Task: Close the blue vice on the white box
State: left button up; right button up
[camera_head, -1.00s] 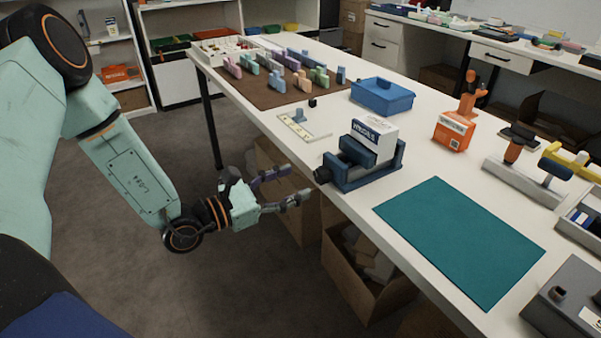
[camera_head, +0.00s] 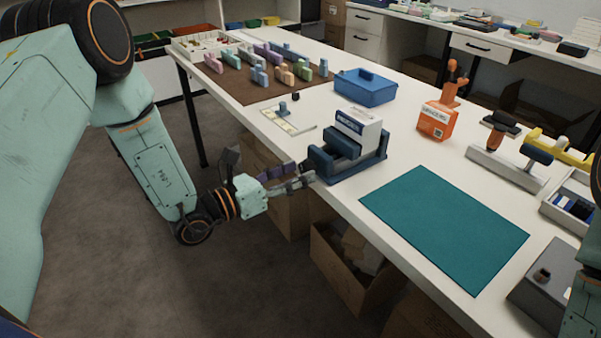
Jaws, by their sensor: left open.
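The blue vice (camera_head: 357,170) stands near the front left edge of the white table. The white box (camera_head: 371,129) with dark blue lettering sits upright between its jaws. I cannot tell whether the front jaw touches the box. The vice's dark screw end (camera_head: 306,166) points left over the table edge. My left gripper (camera_head: 303,176) is open, with its fingertips right at this screw end. I cannot tell whether they touch it. Part of my right arm shows at the right edge, but its gripper is out of view.
A teal mat (camera_head: 444,228) lies right of the vice. Open cartons (camera_head: 345,262) are below the table edge. Tools crowd the right side.

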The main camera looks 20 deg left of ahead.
pick_arm(q)
jog(key=shift+x, duration=0.95)
jog(key=shift+c, duration=0.2)
jog(key=c, duration=1.1)
jog(key=shift+m+b, duration=0.3)
jog(key=shift+b, duration=0.05)
jog(key=m+b, duration=0.1)
jog(key=m, duration=0.1)
jog(key=shift+m, duration=0.3)
jog(key=shift+m+b, duration=0.8)
jog(key=shift+m, duration=0.7)
